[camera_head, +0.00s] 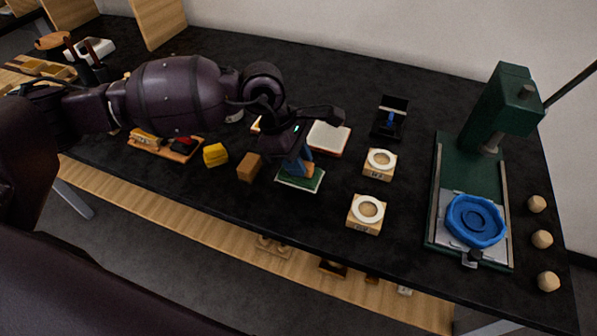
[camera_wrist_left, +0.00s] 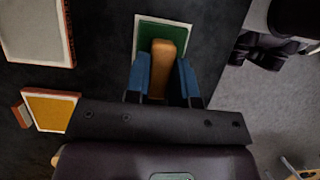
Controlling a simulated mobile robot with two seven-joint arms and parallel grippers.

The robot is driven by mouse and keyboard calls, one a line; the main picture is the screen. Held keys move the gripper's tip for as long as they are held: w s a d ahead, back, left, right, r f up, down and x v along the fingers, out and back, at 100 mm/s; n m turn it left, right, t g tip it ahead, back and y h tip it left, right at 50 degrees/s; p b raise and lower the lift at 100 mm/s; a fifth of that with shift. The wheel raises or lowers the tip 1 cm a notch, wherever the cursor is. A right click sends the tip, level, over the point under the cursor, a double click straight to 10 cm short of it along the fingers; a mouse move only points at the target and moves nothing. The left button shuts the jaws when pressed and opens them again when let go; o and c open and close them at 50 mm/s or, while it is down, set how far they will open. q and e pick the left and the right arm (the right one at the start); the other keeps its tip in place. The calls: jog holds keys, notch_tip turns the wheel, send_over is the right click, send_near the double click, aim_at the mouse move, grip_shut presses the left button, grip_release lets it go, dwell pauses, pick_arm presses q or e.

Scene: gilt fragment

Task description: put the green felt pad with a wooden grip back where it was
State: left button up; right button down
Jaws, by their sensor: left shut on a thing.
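The green felt pad (camera_head: 300,179) has a pale edge and a wooden grip on top. It is near the front middle of the black table in the head view. My left gripper (camera_head: 298,168) is above it with blue fingers, shut on the wooden grip. In the left wrist view the wooden grip (camera_wrist_left: 168,62) is between the blue fingers (camera_wrist_left: 163,78), and the green pad (camera_wrist_left: 150,32) shows behind it. I cannot tell whether the pad touches the table. My right gripper is in neither view.
A wooden block (camera_head: 249,167) and a yellow block (camera_head: 215,155) are just left of the pad. A white-topped, red-edged pad (camera_head: 329,138) lies behind it. Two wooden blocks with white rings (camera_head: 367,209) (camera_head: 380,163) and a green press (camera_head: 470,170) stand to the right.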

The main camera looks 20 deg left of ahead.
pick_arm(q)
notch_tip(320, 180, down, 4)
jog(key=shift+f, duration=0.1)
jog(key=shift+f, duration=0.1)
jog(key=o, duration=0.8)
jog(key=shift+o, duration=0.2)
